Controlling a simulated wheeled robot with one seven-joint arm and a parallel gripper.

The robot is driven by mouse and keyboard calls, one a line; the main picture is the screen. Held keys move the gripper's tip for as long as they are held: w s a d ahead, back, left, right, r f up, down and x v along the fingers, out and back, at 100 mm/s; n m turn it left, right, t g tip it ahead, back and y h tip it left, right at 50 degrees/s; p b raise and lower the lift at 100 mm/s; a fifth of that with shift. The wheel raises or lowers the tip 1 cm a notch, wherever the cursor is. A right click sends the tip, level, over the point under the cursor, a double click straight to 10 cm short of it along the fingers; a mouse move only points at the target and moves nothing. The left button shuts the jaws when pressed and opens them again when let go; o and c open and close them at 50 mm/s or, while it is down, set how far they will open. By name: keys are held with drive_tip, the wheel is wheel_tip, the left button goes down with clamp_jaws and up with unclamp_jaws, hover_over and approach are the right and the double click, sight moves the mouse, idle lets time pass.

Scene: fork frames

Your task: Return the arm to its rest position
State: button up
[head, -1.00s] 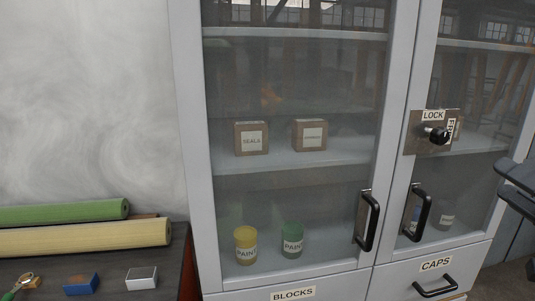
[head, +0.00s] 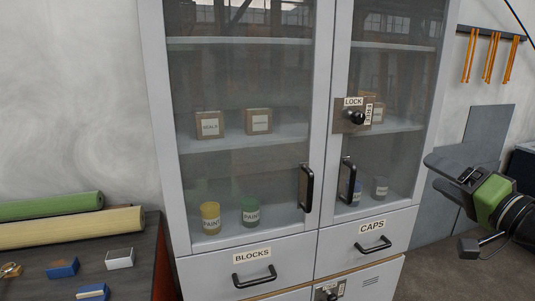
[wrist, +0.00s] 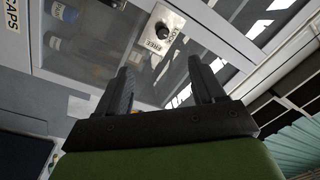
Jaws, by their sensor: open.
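My gripper (head: 437,174) is at the right of the head view, in front of the cabinet's right side, with its green body and dark fingers pointing left. In the wrist view, my gripper (wrist: 160,72) has its two fingers apart with nothing between them. Beyond the fingers, the wrist view shows the cabinet's glass and the lock plate (wrist: 176,20) with a black knob. The rest of my arm is mostly outside the picture.
The grey cabinet (head: 325,120) stands shut, with black door handles and drawers marked BLOCKS (head: 246,268) and CAPS (head: 370,240). A dark table (head: 140,250) at left bears rolls and small blocks. Orange tools (head: 488,55) hang at the far right. Floor shows at lower right.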

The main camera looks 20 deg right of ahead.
drive_tip(key=w+a+f+n+g+p, duration=0.1)
drive_tip(key=w+a+f+n+g, duration=0.15)
drive_tip(key=a, duration=0.45)
drive_tip(key=w+a+f+n+g+p, duration=0.1)
drive_tip(key=w+a+f+g, duration=0.25)
drive_tip(key=a, duration=0.25)
drive_tip(key=w+a+f+n+g+p, duration=0.1)
drive_tip(key=w+a+f+g, duration=0.15)
drive_tip(key=a, duration=0.45)
drive_tip(key=s+a+f+n+g+p, duration=0.2)
drive_tip(key=s+a+f+n+g, duration=0.15)
drive_tip(key=s+a, duration=0.65)
drive_tip(key=s+d+f+n+g+h+p, duration=0.1)
drive_tip(key=s+f, duration=0.3)
drive_tip(key=s, duration=0.8)
drive_tip(key=shift+f+p, duration=0.15)
drive_tip(key=shift+p, duration=0.3)
